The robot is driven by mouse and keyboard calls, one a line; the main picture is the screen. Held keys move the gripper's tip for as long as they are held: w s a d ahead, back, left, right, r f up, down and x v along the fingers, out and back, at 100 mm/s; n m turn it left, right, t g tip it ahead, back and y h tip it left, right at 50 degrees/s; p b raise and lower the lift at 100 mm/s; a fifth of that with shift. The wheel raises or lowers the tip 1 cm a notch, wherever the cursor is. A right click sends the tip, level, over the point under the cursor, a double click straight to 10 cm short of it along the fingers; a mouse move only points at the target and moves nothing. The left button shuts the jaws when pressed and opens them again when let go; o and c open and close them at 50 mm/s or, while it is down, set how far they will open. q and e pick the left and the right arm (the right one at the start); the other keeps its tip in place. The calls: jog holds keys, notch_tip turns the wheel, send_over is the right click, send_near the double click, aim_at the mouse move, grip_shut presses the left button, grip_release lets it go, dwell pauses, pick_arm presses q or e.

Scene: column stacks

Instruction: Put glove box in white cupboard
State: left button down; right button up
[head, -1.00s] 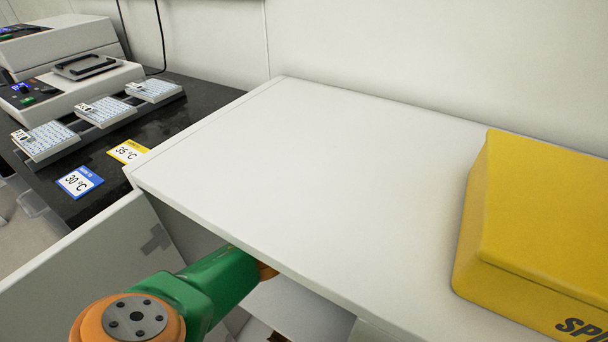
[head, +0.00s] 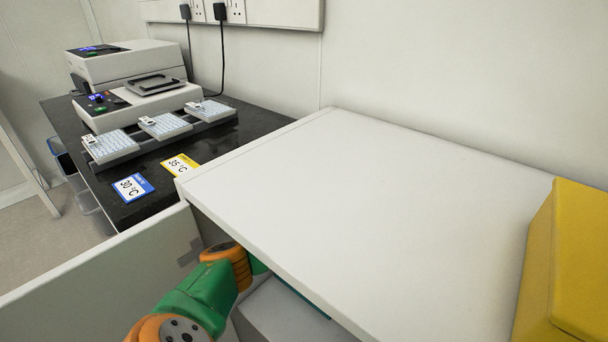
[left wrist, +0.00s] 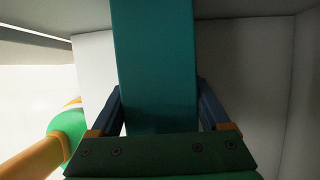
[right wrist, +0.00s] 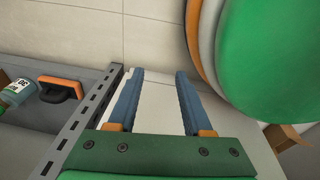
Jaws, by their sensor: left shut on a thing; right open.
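The white cupboard (head: 370,190) fills the middle of the head view, with its open door (head: 100,265) at the left. My left arm reaches in under the cupboard's top. In the left wrist view my left gripper (left wrist: 160,92) is shut on the teal glove box (left wrist: 156,50), its fingers on both sides. The box is between pale inner walls of the cupboard; whether it touches the shelf cannot be told. A teal edge of it (head: 300,295) shows under the cupboard top in the head view.
A yellow box (head: 570,270) stands on the cupboard top at the right. A black bench (head: 65,130) at the left holds white devices and several plates. In the right wrist view a grey slotted frame (right wrist: 95,110) and an orange-handled item (right wrist: 62,88) are at the left.

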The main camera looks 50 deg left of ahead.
pick_arm(q)
grip_release()
pick_arm(e)
jog(key=shift+a, duration=0.15)
pick_arm(q)
jog(key=p+v, duration=0.2)
jog(key=v, duration=0.5)
jog(key=shift+w+r, duration=0.1)
jog(key=shift+r, duration=0.1)
jog(key=shift+d, duration=0.1)
pick_arm(e)
jog(key=shift+s+a+r, duration=0.5)
jog(key=shift+a+r, duration=0.3)
jog(key=shift+r, duration=0.05)
